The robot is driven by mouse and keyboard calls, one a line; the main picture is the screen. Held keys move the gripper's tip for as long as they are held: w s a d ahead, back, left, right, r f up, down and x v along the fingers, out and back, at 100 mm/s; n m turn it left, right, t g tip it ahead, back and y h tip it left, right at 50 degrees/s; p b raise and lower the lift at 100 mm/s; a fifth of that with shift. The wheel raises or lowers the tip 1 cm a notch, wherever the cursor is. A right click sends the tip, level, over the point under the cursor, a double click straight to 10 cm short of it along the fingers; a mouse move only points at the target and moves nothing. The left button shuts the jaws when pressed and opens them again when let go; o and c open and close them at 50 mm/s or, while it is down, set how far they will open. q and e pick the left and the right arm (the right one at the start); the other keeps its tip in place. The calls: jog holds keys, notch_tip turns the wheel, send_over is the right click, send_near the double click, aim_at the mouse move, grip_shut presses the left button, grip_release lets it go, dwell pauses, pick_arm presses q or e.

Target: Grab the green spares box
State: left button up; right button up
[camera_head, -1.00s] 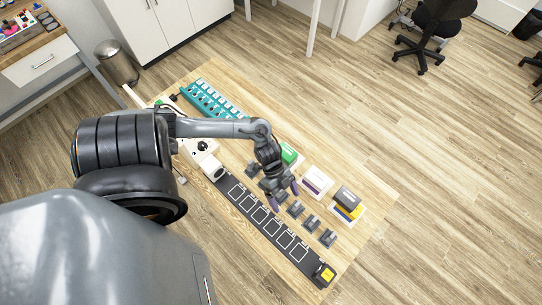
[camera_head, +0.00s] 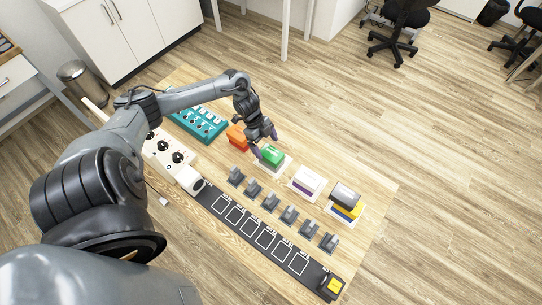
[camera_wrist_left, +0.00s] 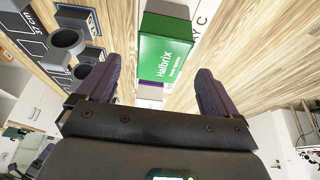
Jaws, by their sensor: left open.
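The green spares box (camera_head: 273,154) sits on a white pad in the row at the back of the table. In the left wrist view it is a green box (camera_wrist_left: 168,48) with white lettering, "Halbrix" on its face. My left gripper (camera_head: 264,143) is open and empty, close by the box's upper left side in the head view. In the left wrist view the two purple fingers (camera_wrist_left: 158,68) stand apart, with the box ahead of them and between them in the picture. Contact cannot be made out. My right gripper is not in view.
An orange box (camera_head: 237,136) stands left of the green one; a white-and-purple box (camera_head: 308,181) and a stacked grey-yellow-blue pile (camera_head: 345,202) stand right. Several grey holders (camera_head: 270,201) and a black marked strip (camera_head: 250,231) lie in front. A teal rack (camera_head: 201,124) is behind left.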

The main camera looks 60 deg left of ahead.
aim_at(271, 153)
pick_arm(q)
jog(key=shift+x, duration=2.7)
jog(key=shift+w+d+r, duration=0.1)
jog(key=shift+w+d, duration=0.05)
jog(key=c, duration=1.1)
jog(key=shift+r, duration=0.15)
